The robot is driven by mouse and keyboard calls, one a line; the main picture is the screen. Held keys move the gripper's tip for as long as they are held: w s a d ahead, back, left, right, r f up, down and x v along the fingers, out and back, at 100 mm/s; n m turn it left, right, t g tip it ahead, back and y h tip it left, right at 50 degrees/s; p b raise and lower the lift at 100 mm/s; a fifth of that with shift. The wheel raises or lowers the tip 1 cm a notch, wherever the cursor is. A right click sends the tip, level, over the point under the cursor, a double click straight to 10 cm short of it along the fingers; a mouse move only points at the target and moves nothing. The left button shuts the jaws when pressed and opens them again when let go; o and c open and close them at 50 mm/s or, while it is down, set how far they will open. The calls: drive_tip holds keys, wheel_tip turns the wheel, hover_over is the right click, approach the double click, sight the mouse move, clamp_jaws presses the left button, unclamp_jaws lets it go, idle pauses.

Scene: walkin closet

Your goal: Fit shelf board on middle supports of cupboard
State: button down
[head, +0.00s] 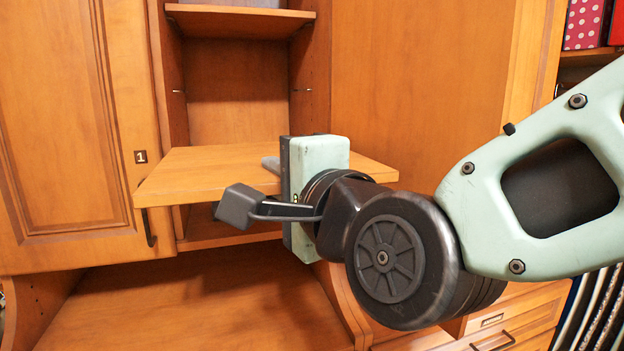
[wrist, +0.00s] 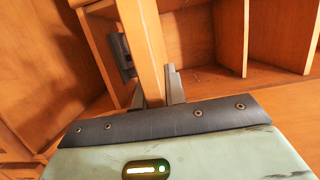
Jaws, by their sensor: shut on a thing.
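The shelf board (head: 205,172) is a flat light-wood panel, roughly level in front of the cupboard's open bay and wider than it in the head view. My gripper (head: 272,164) is shut on the board's near part. In the wrist view the board (wrist: 143,45) shows edge-on between the fingers of my gripper (wrist: 150,80). The cupboard (head: 235,118) has small metal supports on its side walls, one left (head: 178,91) and one right (head: 301,91). They appear higher in the picture than the board. The board's far edge seems outside or just at the opening; its exact depth is unclear.
A fixed upper shelf (head: 240,21) spans the bay above the supports. A lower shelf (head: 225,234) lies below the board. A left door (head: 70,130) marked 1 and a right wood panel (head: 420,80) flank the bay. A wide counter (head: 190,300) below is clear.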

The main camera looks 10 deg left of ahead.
wheel_tip(320, 180, up, 13)
drive_tip(key=p, duration=0.6)
drive_tip(key=shift+w+d, duration=0.15)
idle(0.7)
drive_tip(key=shift+f+b, duration=0.15)
drive_tip(key=shift+b, duration=0.25)
drive_tip(key=shift+w+b, duration=0.2)
drive_tip(key=shift+b, duration=0.3)
idle(1.2)
drive_tip(key=shift+w, duration=0.1)
drive_tip(key=shift+w, duration=0.3)
drive_tip(key=shift+w+a+b, duration=0.3)
drive_tip(key=shift+a, duration=0.05)
drive_tip(key=shift+w+a+f, duration=0.1)
drive_tip(key=shift+w+a, duration=0.1)
drive_tip(key=shift+w, duration=0.1)
drive_tip(key=shift+w+a, duration=0.15)
drive_tip(key=shift+w, duration=0.15)
